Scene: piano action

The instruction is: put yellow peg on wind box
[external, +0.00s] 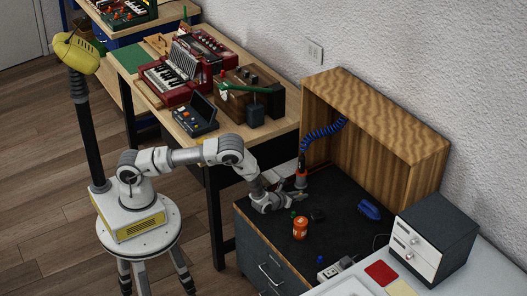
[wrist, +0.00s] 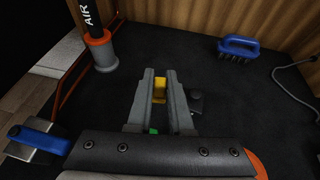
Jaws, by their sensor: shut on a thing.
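In the wrist view a small yellow peg (wrist: 159,90) sits between the two grey fingers of my gripper (wrist: 160,73), which is shut on it. In the external view my gripper (external: 298,198) is low over the dark top of the grey cabinet (external: 257,235), in front of the open wooden case. The peg is too small to make out clearly there. I cannot tell for sure which thing is the wind box; a brown wooden box (external: 263,82) with green and dark parts stands on the workbench behind my arm.
An upright air tool (external: 301,178) with a blue coiled hose stands beside my gripper. A blue brush (wrist: 237,47), an orange jar (external: 300,229) and a small dark block (wrist: 196,103) are nearby. The wooden case (external: 379,105) borders the back. A white-fronted drawer unit (external: 412,246) stands right.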

